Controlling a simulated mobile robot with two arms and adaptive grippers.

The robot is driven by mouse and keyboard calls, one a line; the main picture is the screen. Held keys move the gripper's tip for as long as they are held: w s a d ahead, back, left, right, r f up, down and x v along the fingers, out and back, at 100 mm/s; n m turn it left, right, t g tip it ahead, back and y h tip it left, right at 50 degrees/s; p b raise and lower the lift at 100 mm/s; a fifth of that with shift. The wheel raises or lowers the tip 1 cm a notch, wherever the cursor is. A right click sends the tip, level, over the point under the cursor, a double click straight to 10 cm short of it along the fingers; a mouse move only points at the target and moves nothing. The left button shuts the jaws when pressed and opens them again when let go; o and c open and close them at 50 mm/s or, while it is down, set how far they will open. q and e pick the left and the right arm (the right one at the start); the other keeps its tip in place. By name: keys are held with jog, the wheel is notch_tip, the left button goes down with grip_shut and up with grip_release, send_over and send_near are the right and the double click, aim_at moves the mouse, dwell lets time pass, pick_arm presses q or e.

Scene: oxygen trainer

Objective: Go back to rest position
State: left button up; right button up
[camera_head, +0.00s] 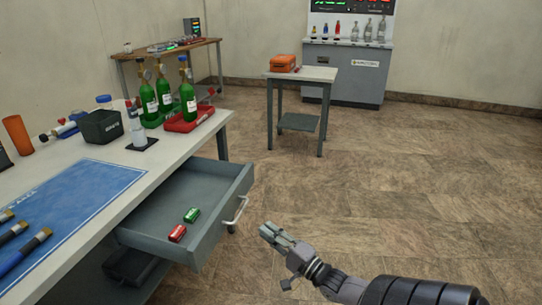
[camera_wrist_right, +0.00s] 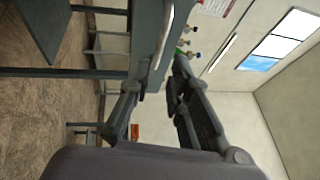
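My right gripper (camera_head: 268,231) is in front of the open drawer (camera_head: 150,240), to the right of its handle (camera_head: 236,213) and apart from it. In the right wrist view its two fingers (camera_wrist_right: 158,82) stand apart with nothing between them. The drawer is pulled out under the workbench and holds a red item (camera_head: 177,233) and a green item (camera_head: 192,215). My left gripper is not in view.
The workbench (camera_head: 185,150) carries green cylinders (camera_head: 165,95), a red tray (camera_head: 190,121), a dark bin (camera_head: 100,127) and a blue mat (camera_head: 75,200). A small table (camera_head: 320,74) with an orange case (camera_head: 284,62) stands farther back. The floor at right is clear.

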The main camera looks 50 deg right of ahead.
jog(key=shift+s, duration=0.35)
jog(key=shift+f, duration=0.1)
